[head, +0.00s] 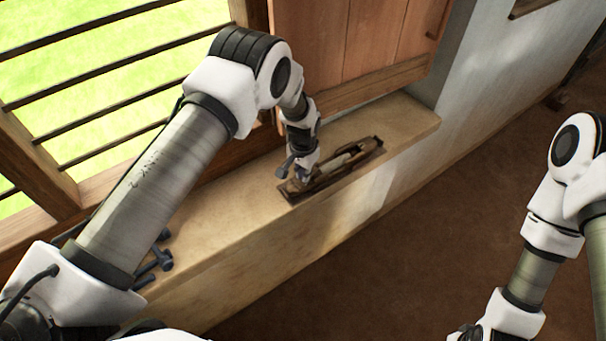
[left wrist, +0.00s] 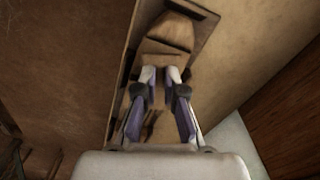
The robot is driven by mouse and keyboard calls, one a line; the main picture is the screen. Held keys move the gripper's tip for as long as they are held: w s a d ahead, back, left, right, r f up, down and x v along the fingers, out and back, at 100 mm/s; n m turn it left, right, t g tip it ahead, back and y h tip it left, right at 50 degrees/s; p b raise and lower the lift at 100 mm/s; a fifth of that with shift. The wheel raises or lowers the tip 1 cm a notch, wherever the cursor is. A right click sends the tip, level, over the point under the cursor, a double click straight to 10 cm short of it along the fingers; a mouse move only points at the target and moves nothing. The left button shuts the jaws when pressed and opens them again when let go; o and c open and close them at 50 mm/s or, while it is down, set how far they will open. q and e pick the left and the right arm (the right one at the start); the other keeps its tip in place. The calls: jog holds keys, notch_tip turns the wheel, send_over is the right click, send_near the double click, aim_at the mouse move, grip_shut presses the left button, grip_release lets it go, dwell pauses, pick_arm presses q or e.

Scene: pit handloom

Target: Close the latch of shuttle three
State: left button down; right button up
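A brown wooden shuttle (head: 341,161) lies in a shallow dark tray (head: 377,151) on the window ledge. Its far block-like end (left wrist: 171,31) shows beyond my fingers in the left wrist view. My left gripper (head: 299,178) is low over the shuttle's near-left end. In the left wrist view its two fingers (left wrist: 159,76) point at the shuttle, with a narrow gap between them and nothing clearly held. I cannot make out the latch or its position; the fingers cover part of the shuttle. I cannot tell whether they touch it. My right gripper is outside the picture.
The plaster ledge (head: 405,125) is bare to the right of the tray. Small dark metal pieces (head: 158,262) lie at its near-left end. Window bars (head: 85,62) and a wooden shutter (head: 345,45) stand behind. The ledge drops to a brown floor (head: 420,235).

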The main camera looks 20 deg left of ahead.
pick_arm(q)
jog(key=shift+m, duration=0.4)
jog(key=m+b, duration=0.1)
jog(key=m, duration=0.2)
jog(key=shift+m, duration=2.2)
jog(key=c, duration=1.4)
grip_release()
jog(key=shift+o, duration=0.2)
